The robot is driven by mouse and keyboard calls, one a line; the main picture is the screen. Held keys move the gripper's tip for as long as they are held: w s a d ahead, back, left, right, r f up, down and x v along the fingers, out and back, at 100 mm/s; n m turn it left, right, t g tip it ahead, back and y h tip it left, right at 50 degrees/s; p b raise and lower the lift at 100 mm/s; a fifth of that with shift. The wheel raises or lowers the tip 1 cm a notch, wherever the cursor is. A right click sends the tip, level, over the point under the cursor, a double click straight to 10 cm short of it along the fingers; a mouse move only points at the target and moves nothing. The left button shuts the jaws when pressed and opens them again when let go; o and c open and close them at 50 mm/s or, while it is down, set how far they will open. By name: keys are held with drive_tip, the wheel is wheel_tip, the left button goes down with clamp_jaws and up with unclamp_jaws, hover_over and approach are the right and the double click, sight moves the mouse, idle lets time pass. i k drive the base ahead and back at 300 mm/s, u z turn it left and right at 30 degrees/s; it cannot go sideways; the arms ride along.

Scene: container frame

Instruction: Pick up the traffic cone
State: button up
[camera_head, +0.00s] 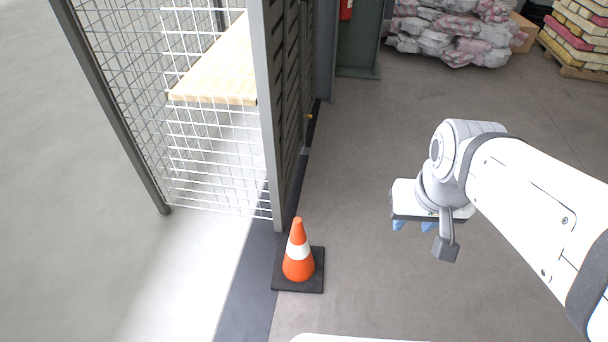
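An orange traffic cone (298,264) with a white band stands upright on its black square base on the floor, just in front of the corner of a wire-mesh enclosure. My gripper (413,227) is at the end of my white arm, to the right of the cone and well apart from it. Blue fingertips show beneath the gripper body. The wrist hides most of the fingers, so I cannot tell whether they are open or shut. No part of the cone is hidden.
The mesh enclosure (215,160) with a wooden shelf (215,75) stands left of and behind the cone. Wrapped sacks (455,35) and a stacked pallet (580,35) stand at the back right. The grey floor (350,160) between the cone and my arm is clear.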

sight(298, 266)
drive_tip(key=z, duration=0.05)
drive_tip(key=i, duration=0.9)
drive_tip(key=u, duration=0.05)
